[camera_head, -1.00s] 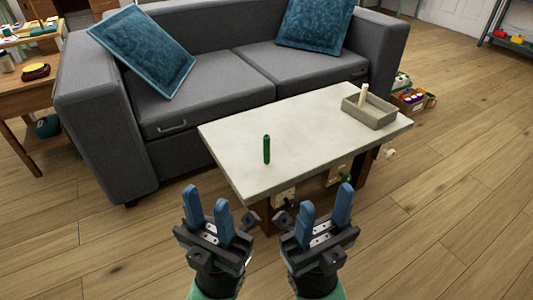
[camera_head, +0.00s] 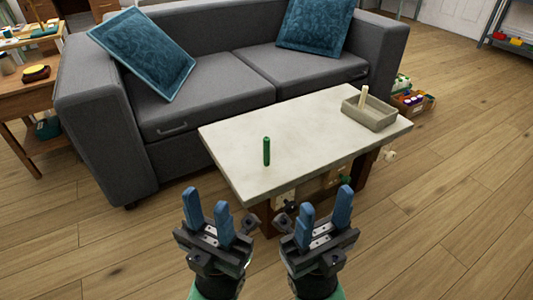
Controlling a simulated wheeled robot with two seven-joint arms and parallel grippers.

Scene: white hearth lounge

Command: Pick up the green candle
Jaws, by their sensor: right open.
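The green candle (camera_head: 266,151) stands upright on the pale top of the coffee table (camera_head: 318,125), left of the middle. My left gripper (camera_head: 209,212) is in front of the table at the lower left, with its two blue fingers spread and nothing between them. My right gripper (camera_head: 324,214) is to its right, also open and empty. Both grippers are apart from the candle, which is nearer the back of the view.
A grey tray (camera_head: 370,117) holding a cream candle (camera_head: 363,95) sits at the table's right end. A grey sofa (camera_head: 200,90) stands close behind the table. A side table (camera_head: 30,85) is at the far left. Wooden floor (camera_head: 450,220) is clear on the right.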

